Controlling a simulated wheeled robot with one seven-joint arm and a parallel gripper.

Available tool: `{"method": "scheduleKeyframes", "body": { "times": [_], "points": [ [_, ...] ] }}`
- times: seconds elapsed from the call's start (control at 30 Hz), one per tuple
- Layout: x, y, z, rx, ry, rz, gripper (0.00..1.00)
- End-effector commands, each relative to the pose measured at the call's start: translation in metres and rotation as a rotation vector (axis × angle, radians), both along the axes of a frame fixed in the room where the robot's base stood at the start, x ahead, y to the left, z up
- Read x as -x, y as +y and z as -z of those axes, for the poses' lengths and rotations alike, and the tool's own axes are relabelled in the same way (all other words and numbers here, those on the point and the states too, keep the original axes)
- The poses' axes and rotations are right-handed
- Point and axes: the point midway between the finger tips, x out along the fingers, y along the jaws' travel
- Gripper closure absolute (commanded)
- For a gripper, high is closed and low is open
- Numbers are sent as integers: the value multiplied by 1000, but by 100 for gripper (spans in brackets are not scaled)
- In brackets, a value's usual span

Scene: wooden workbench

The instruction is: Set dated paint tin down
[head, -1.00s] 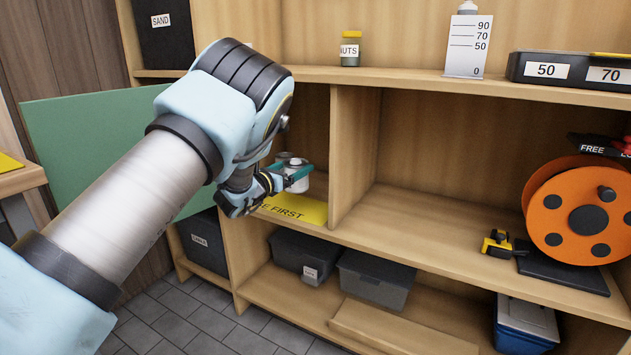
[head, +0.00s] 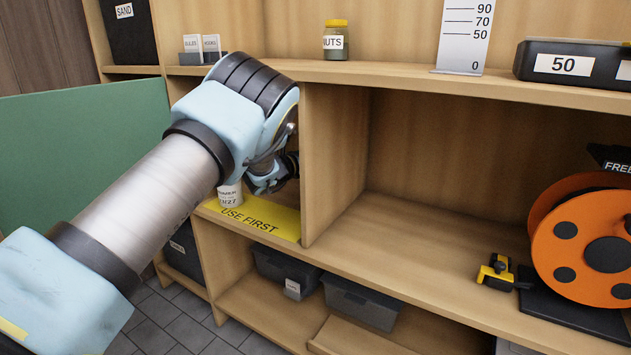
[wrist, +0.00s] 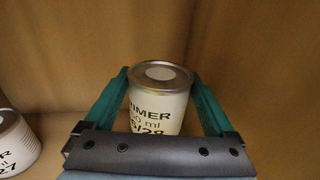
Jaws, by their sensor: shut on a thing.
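A white primer tin (wrist: 158,105) with a grey metal lid stands upright between the teal fingers of my gripper (wrist: 160,75) in the wrist view. The gripper is shut on it. Its label ends in what looks like 28. In the head view my arm hides this tin and the fingertips. I cannot tell whether its base touches the shelf. A second white tin (head: 230,193) stands at the left on the yellow USE FIRST strip (head: 262,219); a tin also shows at the left edge of the wrist view (wrist: 14,145).
An upright divider (head: 333,160) bounds the compartment on the right. The shelf above holds a nuts jar (head: 336,40) and small labelled card boxes (head: 200,48). A green panel (head: 80,150) stands at the left. An orange reel (head: 585,240) is at the right; the shelf between is mostly clear.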

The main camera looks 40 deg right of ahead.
Motion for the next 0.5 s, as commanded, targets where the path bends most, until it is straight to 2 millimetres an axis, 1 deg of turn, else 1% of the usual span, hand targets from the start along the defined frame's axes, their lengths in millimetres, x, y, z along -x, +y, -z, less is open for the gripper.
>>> {"method": "scheduleKeyframes", "body": {
  "times": [0.03, 0.13, 0.2, 0.37, 0.5],
  "points": [
    [0, 0, 11, 0, 1, 0, 94],
    [0, 0, 29, 1, 0, 0, 94],
    [0, 0, 38, 2, 0, 1, 94],
    [-1, 0, 52, 2, -1, 0, 94],
    [-1, 0, 72, 2, 0, 0, 94]
  ]
}}
